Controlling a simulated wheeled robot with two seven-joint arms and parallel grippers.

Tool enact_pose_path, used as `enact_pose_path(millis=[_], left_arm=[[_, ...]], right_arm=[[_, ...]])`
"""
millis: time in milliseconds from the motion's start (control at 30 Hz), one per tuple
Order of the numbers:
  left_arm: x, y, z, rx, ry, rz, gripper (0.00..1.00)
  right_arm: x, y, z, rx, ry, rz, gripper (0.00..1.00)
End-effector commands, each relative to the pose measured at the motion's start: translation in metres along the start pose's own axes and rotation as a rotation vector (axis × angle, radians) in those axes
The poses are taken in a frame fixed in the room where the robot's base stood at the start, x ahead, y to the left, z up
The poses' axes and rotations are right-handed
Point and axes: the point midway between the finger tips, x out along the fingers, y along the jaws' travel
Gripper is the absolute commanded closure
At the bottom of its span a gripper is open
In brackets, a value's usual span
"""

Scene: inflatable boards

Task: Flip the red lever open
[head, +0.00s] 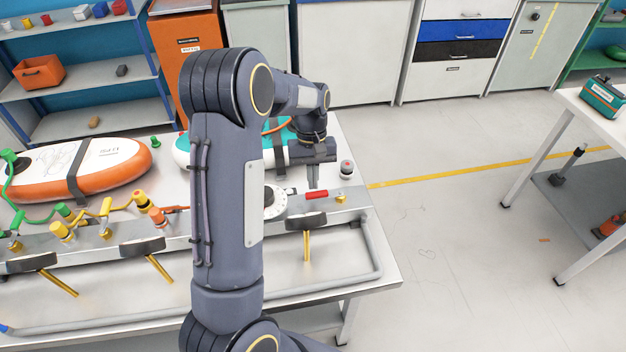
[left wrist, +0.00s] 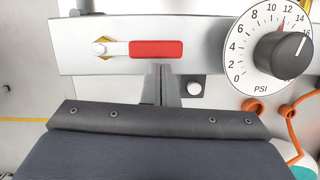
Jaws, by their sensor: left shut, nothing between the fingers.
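The red lever (head: 317,194) is on the metal panel at the right end of the workbench. In the left wrist view the red lever (left wrist: 156,48) lies level along the panel, with its white arm running left to a brass fitting (left wrist: 102,47). My left gripper (head: 313,186) points down just behind the lever, its fingers shut and empty. In the left wrist view the fingertips of my left gripper (left wrist: 162,72) are close to the lever's lower edge; whether they touch it I cannot tell. My right gripper is not in view.
A pressure dial (left wrist: 266,50) with a black knob sits right of the lever in the left wrist view. An orange and white board (head: 110,165) lies on the bench at left.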

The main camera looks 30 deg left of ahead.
Motion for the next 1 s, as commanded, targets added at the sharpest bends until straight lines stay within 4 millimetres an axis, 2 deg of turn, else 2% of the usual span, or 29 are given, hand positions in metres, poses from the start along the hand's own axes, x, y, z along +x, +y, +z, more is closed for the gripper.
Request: enact_pose_path(millis=[300, 433, 1000], left_arm=[[-0.053, 0.001, -0.001, 0.0, 0.005, 0.003, 1.0], [-0.066, 0.001, -0.001, 0.0, 0.004, 0.002, 1.0], [-0.071, 0.0, 0.0, 0.0, 0.001, 0.0, 1.0]], right_arm=[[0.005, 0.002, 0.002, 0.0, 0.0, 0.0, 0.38], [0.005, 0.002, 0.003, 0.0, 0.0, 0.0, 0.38], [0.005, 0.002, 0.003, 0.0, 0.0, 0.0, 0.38]])
